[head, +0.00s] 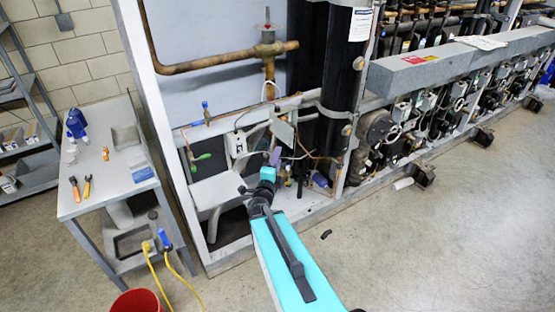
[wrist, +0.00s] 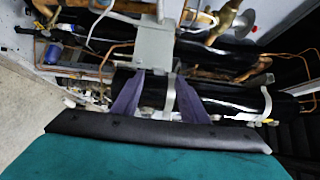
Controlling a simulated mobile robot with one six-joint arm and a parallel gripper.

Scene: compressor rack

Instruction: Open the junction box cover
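The junction box (head: 283,129) is a small grey box at the front of the rack frame, just left of the thick black vertical pipes. It also shows in the wrist view (wrist: 153,46), top centre, beyond the fingertips. I cannot tell how its cover sits. My gripper (head: 275,158) is just below the box in the head view, with purple fingers. In the wrist view my gripper (wrist: 155,74) has its two fingers apart with nothing held between them. The fingertips are close to the box's near edge; contact cannot be told.
Black insulated pipes (head: 340,70) stand right of the box. Copper piping (head: 220,60) and a blue-handled valve (head: 206,112) are to the left. A workbench (head: 110,160) with tools and a red bucket (head: 137,301) stand at left. The floor at right is mostly clear.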

